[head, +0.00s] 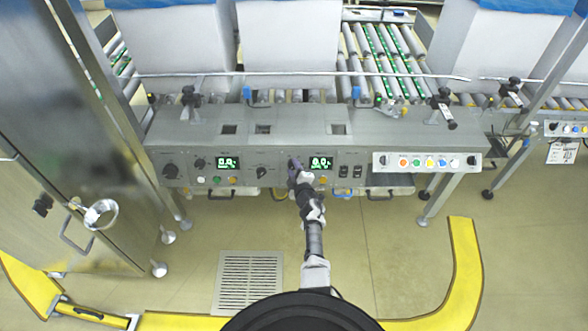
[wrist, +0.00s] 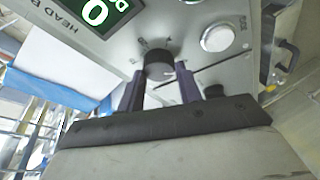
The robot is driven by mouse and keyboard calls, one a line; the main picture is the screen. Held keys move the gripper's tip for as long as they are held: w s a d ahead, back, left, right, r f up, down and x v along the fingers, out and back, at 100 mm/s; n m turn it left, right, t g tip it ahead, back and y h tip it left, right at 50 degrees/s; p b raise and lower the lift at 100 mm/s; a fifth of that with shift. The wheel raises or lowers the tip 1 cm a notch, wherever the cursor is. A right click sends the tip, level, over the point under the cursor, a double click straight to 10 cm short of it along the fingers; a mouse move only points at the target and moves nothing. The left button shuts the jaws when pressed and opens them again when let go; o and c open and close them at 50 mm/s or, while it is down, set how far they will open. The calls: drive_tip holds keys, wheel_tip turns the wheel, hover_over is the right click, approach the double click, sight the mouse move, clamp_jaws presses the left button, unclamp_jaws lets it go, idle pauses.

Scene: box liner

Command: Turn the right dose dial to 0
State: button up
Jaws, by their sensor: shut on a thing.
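My gripper (head: 294,166) reaches the front of the grey control panel, just left of the right green-lit display (head: 321,163). In the wrist view my gripper (wrist: 160,82) has its two dark fingers on either side of a black round dial (wrist: 158,60), closed on it. The dial's scale marks show on the panel around it, too small to read. In the head view the gripper hides this dial. The display (wrist: 95,12) beside it in the wrist view shows a large 0, partly cut off, above the label "HEAD B". The full reading is hard to read in the head view.
A left display (head: 228,163) has its own black dial (head: 199,163) beside it. A white round button (wrist: 218,38) sits close to the gripped dial. A lit button strip (head: 425,162) is at the right. Yellow floor barriers (head: 463,270) curve around my base.

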drive_tip(key=o, duration=1)
drive_tip(key=shift+s+d+r+p, duration=0.1)
drive_tip(key=shift+s+d+p, duration=0.1)
drive_tip(key=shift+s+p, duration=0.1)
drive_tip(key=p+v, duration=0.4)
drive_tip(key=v, duration=0.9)
drive_tip(key=shift+r, duration=0.1)
drive_tip(key=shift+a, duration=0.1)
